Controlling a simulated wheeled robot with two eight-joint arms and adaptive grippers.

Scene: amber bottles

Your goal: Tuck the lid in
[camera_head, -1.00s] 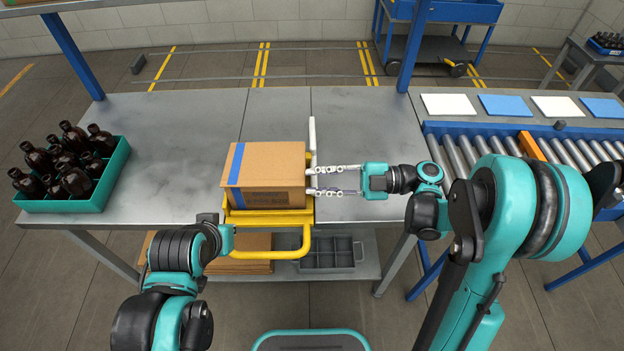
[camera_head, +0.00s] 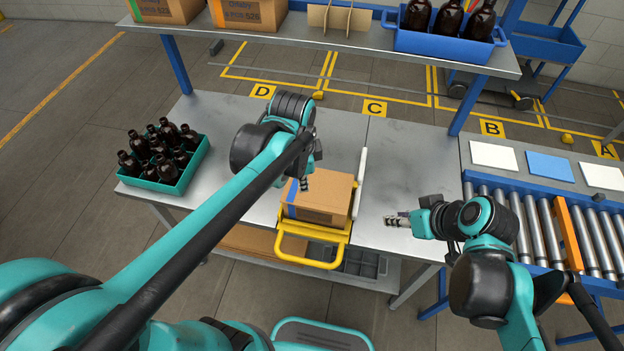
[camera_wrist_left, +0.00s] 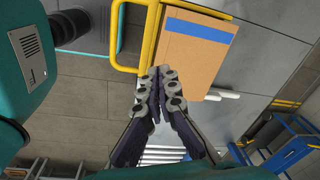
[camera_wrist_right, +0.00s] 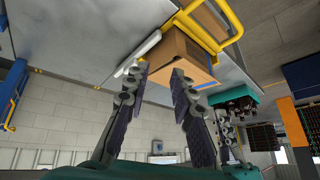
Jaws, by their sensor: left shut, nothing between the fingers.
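The cardboard box (camera_head: 325,195) with a blue stripe sits in a yellow frame (camera_head: 312,232) on the grey table. Its top looks closed in the head view; a separate lid edge cannot be made out. The box also shows in the left wrist view (camera_wrist_left: 192,62) and the right wrist view (camera_wrist_right: 187,60). My left gripper (camera_head: 304,185) is shut and empty, over the box's left part; its fingertips (camera_wrist_left: 158,72) show together beside the box in the left wrist view, contact unclear. My right gripper (camera_head: 388,220) is open and empty, right of the box and apart from it.
A white bar (camera_head: 359,182) stands along the box's right side. A teal crate (camera_head: 193,167) of amber bottles is at the table's left. A shelf (camera_head: 330,42) with boxes and a blue bottle crate (camera_head: 440,43) hangs behind. A roller conveyor (camera_head: 535,235) is right. The table between box and conveyor is clear.

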